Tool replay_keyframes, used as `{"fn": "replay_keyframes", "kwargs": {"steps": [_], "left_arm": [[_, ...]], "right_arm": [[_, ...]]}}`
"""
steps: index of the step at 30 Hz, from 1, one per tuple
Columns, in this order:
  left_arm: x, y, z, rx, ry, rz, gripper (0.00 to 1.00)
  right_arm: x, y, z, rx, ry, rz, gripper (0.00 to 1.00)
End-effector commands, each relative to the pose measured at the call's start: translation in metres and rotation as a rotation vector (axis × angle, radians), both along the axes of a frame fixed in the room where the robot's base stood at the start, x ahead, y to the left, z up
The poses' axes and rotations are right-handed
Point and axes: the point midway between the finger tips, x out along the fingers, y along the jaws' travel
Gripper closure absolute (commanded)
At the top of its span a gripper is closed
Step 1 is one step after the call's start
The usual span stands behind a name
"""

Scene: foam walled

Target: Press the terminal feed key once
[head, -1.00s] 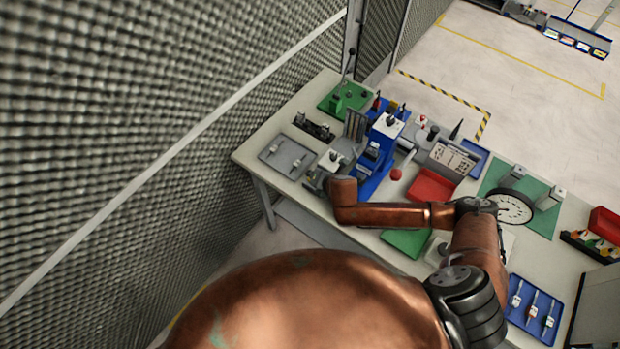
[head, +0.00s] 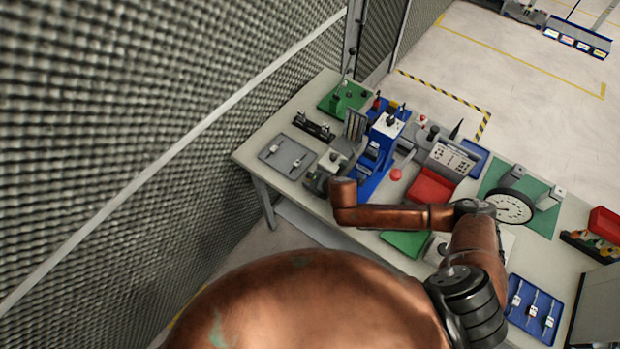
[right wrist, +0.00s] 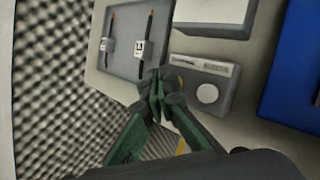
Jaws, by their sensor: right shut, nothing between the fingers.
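A small grey box (right wrist: 200,78) with a pale label strip and a round white key (right wrist: 207,93) shows in the right wrist view. I take this to be the terminal feed key. My right gripper (right wrist: 158,90) is shut and empty, with its dark green fingers together. In that view its tips lie just left of the box and the round key; whether they touch the box I cannot tell. In the head view my right gripper (head: 318,181) is small and partly hidden at the end of the copper arm, at the bench's near left. My left gripper is not in view.
A grey tray (right wrist: 118,62) with two tagged leads lies left of the gripper. A blue press (head: 374,165) with a red-knobbed lever stands right of it. A red bin (head: 432,187) and a blue tray (head: 530,310) are farther right. A mesh wall (head: 130,130) borders the left.

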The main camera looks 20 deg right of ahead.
Motion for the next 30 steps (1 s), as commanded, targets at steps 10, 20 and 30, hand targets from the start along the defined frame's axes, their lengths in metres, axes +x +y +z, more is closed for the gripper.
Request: {"fn": "replay_keyframes", "kwargs": {"steps": [10,20,30], "left_arm": [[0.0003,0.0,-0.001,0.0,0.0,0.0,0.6],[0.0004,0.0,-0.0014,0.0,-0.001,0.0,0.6],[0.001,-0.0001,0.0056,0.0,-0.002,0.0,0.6]], "right_arm": [[-0.0004,0.0001,-0.0048,0.0,0.001,0.0,1.0],[-0.0006,0.0001,-0.0073,0.0,0.002,0.001,1.0],[-0.0007,0.0002,-0.0012,0.0,0.002,0.001,1.0]]}}
